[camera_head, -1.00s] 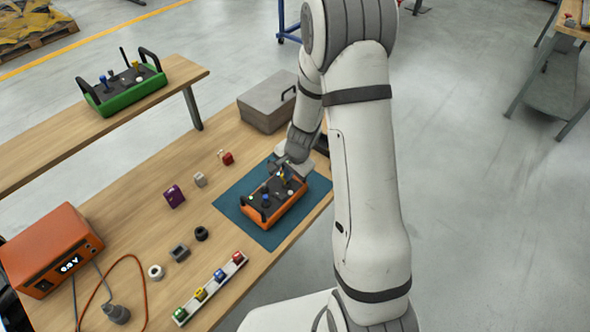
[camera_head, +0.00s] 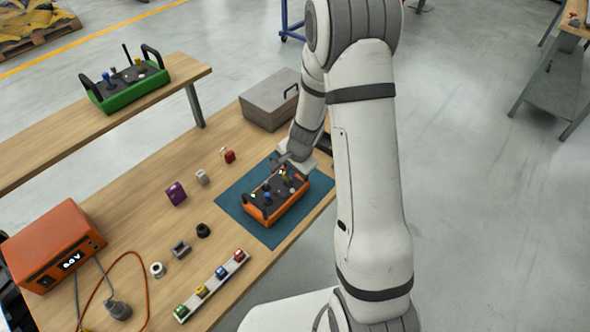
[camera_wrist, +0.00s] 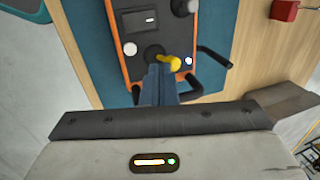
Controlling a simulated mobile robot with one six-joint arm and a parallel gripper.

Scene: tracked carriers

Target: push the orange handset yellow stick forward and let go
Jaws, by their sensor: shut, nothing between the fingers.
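The orange handset (camera_head: 276,210) lies on a blue mat (camera_head: 236,213) near the table's right edge. Its black top carries a blue stick (camera_head: 267,195) and a yellow stick (camera_head: 284,174). In the wrist view the yellow stick (camera_wrist: 172,61) stands just beyond my fingertips and points to the right. My gripper (camera_wrist: 160,78) is shut and empty, with its fingertips at the base of the yellow stick; I cannot tell whether they touch it. In the head view my gripper (camera_head: 285,165) is over the far end of the handset and partly hides it.
A grey metal box (camera_head: 268,105) stands behind the mat. A green handset (camera_head: 125,85) is on the shelf at the left. Small blocks, a strip of coloured switches (camera_head: 212,286) and an orange meter (camera_head: 55,245) reading about 0.0 V occupy the table's left part.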

